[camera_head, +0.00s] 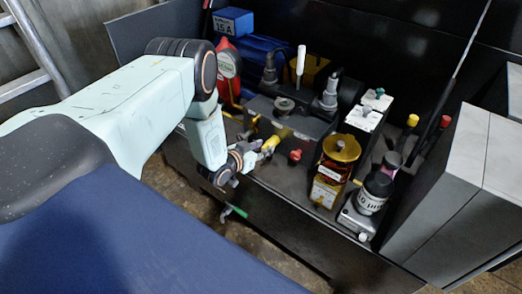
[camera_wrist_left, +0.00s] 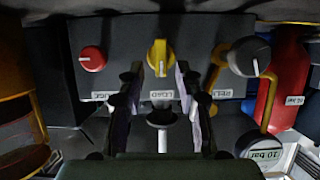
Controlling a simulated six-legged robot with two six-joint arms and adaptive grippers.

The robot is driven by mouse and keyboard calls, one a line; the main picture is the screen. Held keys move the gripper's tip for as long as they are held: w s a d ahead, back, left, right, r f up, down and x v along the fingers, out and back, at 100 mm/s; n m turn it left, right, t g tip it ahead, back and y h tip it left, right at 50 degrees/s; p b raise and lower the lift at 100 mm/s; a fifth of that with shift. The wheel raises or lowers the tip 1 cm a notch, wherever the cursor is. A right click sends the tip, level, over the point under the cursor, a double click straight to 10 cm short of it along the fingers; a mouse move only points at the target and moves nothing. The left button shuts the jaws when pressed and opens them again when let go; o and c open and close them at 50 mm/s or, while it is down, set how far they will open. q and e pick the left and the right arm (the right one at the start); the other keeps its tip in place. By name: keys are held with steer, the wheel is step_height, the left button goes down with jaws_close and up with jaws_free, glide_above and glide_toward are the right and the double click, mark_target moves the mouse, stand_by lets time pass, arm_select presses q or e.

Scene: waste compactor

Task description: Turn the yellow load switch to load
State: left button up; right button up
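The yellow load switch (camera_wrist_left: 158,57) is in the upper middle of the left wrist view, on a dark panel with a small white label below it. Its knob looks roughly upright in that view. In the head view the yellow switch (camera_head: 270,143) is just right of my left gripper (camera_head: 241,160). My left gripper (camera_wrist_left: 158,85) is open, its two fingers on either side of the switch in the wrist picture. I cannot tell whether either finger touches it. No right gripper shows.
A red knob (camera_wrist_left: 93,59) is left of the switch and a dark round knob (camera_wrist_left: 249,57) is right of it. A red bottle (camera_wrist_left: 284,75) and a pressure gauge (camera_wrist_left: 262,150) are at the right. In the head view an amber-topped unit (camera_head: 341,148) stands right of the switch.

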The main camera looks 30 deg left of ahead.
arm_select(q)
steer(key=shift+w, duration=0.1)
steer(key=shift+c, duration=0.3)
jaws_close()
